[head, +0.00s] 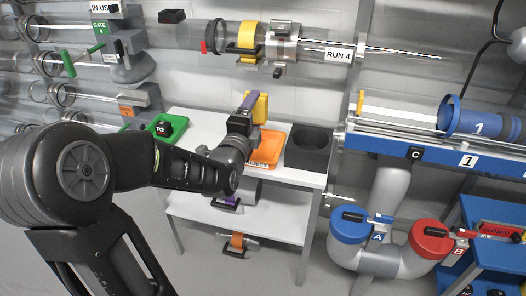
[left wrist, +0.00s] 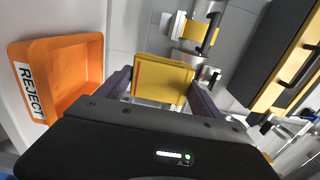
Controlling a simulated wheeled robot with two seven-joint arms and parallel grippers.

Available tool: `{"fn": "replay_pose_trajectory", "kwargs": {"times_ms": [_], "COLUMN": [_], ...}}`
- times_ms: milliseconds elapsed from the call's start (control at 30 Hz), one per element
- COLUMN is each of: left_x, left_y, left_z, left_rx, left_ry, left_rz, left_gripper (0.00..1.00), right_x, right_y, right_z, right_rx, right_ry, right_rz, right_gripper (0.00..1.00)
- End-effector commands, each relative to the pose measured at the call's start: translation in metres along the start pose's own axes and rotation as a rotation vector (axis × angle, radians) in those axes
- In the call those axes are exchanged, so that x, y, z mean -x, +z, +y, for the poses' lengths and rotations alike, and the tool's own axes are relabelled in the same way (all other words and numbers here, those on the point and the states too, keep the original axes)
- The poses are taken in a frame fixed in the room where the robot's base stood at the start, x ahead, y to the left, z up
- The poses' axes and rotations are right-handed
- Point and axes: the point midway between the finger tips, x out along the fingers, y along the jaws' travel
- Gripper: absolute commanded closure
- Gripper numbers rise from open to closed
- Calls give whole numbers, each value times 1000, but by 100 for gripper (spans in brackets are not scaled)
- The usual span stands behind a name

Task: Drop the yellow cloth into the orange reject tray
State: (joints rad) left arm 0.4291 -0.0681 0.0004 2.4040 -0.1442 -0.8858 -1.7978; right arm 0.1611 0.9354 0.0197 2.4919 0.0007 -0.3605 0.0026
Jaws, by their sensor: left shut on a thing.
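The yellow cloth (left wrist: 163,80), a folded square with a red line near its edge, is between the purple fingers of my left gripper (left wrist: 160,92). The gripper is shut on it. In the head view the cloth (head: 260,108) shows beyond my left gripper (head: 247,104), above the white table. The orange reject tray (head: 267,148) sits on the table, partly covered by my left wrist. In the left wrist view the tray (left wrist: 88,62), labelled REJECT, lies left of the cloth and apart from it; its visible inside looks empty. My right gripper is not in view.
A green tray (head: 152,128) with a dark block stands left on the white table (head: 190,118). A black open box (head: 309,150) stands right of the orange tray. Clear tubes with a yellow collar (head: 247,42) run above the table. Blue and red capped pipes stand at right.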

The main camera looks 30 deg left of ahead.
Motion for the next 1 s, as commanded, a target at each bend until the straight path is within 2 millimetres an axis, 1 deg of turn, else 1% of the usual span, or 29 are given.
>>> {"fn": "replay_pose_trajectory", "kwargs": {"times_ms": [33, 400, 567, 867, 900, 1000], "left_x": [0, 0, 0, 0, 0, 0], "left_y": [0, 0, 0, 0, 0, 0], "left_z": [8, 48, 55, 54, 54, 55], "left_rx": [0, 0, 1, 1, 1, 1], "left_ry": [2, 2, 0, 0, 0, 0], "left_rz": [0, 0, 0, 0, 0, 0], "left_gripper": [56, 56, 56, 56, 20, 12], "right_x": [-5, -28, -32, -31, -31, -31], "right_y": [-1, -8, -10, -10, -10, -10], "right_z": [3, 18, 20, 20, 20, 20], "right_rx": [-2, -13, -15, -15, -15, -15], "right_ry": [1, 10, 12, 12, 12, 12], "right_rz": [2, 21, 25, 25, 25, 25], "right_gripper": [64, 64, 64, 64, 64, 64]}}
